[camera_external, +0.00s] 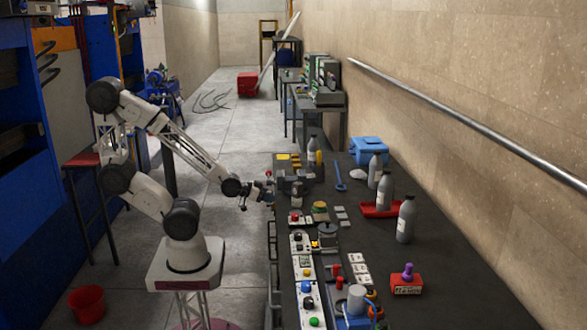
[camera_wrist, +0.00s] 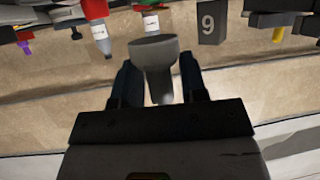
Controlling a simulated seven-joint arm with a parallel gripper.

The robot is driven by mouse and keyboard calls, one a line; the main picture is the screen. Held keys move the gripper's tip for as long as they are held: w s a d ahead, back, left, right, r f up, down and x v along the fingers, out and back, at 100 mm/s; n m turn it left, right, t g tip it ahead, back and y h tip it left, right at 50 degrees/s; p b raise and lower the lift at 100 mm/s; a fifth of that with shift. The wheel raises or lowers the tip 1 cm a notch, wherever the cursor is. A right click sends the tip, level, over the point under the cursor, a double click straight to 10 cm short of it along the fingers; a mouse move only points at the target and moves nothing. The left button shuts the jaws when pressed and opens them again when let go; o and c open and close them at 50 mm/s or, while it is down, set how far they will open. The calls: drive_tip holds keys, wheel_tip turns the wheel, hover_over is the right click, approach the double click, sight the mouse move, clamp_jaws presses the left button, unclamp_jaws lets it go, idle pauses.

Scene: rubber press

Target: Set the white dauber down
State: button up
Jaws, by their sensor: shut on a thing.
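The white dauber (camera_wrist: 153,52) looks pale grey in the wrist view, with a broad rounded head and a narrower stem. My gripper (camera_wrist: 159,82) has one dark finger on each side of the stem and is shut on it. The lower part of the stem is hidden by the gripper body. In the external view my gripper (camera_external: 264,190) is at the left edge of the dark bench (camera_external: 385,255), near its far half. There the dauber is too small to make out clearly.
Grey bottles (camera_external: 406,220) stand on the bench, some by a red tray (camera_external: 372,211). A blue box (camera_external: 368,150) is farther back. Button panels (camera_external: 303,262) line the near left edge. A dark block marked 9 (camera_wrist: 212,28) shows in the wrist view. The bench's right side has bare room.

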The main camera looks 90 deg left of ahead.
drive_tip(key=s, duration=0.1)
drive_tip(key=s+f, duration=0.2)
drive_tip(key=s, duration=0.1)
drive_tip(key=shift+w, duration=0.25)
idle(0.3)
drive_tip(key=shift+w+a+f, duration=0.25)
drive_tip(key=shift+w, duration=2.05)
drive_tip(key=shift+w+a+f, duration=0.2)
drive_tip(key=shift+w+a, duration=0.05)
drive_tip(key=shift+w, duration=2.05)
drive_tip(key=shift+w+a+f, duration=0.25)
drive_tip(key=shift+w, duration=2.05)
drive_tip(key=shift+w, duration=0.1)
drive_tip(key=shift+w+a+f, duration=0.1)
drive_tip(key=shift+w, duration=0.45)
drive_tip(key=shift+w+f, duration=0.25)
drive_tip(key=shift+f, duration=1.25)
drive_tip(key=shift+f, duration=0.2)
